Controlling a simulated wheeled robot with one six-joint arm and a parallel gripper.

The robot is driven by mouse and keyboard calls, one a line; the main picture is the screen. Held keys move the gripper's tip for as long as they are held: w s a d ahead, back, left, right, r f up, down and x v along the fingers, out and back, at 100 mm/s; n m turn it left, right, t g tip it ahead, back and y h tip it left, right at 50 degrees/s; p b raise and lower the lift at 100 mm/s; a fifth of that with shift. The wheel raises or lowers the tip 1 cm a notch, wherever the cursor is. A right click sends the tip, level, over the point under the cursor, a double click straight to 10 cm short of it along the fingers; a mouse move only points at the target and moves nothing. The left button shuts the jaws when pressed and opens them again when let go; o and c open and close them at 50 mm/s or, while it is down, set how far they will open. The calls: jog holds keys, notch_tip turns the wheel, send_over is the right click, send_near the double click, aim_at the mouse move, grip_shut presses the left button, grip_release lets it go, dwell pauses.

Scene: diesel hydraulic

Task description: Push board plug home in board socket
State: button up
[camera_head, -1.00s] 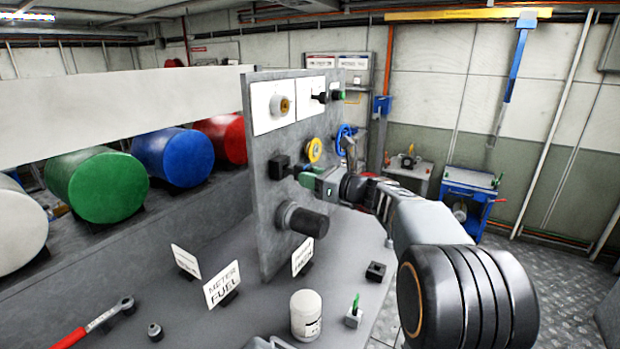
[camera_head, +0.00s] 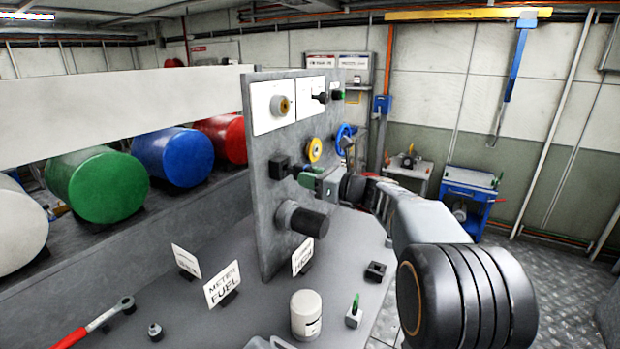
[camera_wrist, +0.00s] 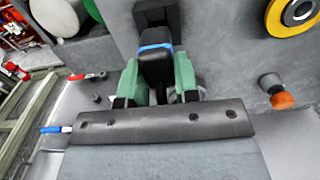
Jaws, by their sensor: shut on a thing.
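The board plug (camera_wrist: 156,66) is a dark block with a blue band across it, seen in the wrist view between my green fingers. My gripper (camera_head: 310,180) is shut on it in front of the upright grey board. The board socket (camera_head: 279,167) is a black square block on the board's face, just left of my fingertips. It also shows in the wrist view (camera_wrist: 156,14), directly beyond the plug and in line with it. The plug's front end meets or overlaps the socket in that view; how deep it sits I cannot tell. In the head view my fingers mostly hide the plug.
A yellow ring (camera_head: 314,150) and a blue handwheel (camera_head: 343,138) are near the gripper. A black cylinder (camera_head: 308,221) juts from the board below it. The bench below holds a white canister (camera_head: 306,314), small signs and a red-handled wrench (camera_head: 88,326).

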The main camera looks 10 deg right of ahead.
jog(key=shift+p+x, duration=0.55)
jog(key=shift+x, duration=0.7)
jog(key=shift+w+a+r, duration=0.1)
jog(key=shift+w+a, duration=0.05)
grip_shut()
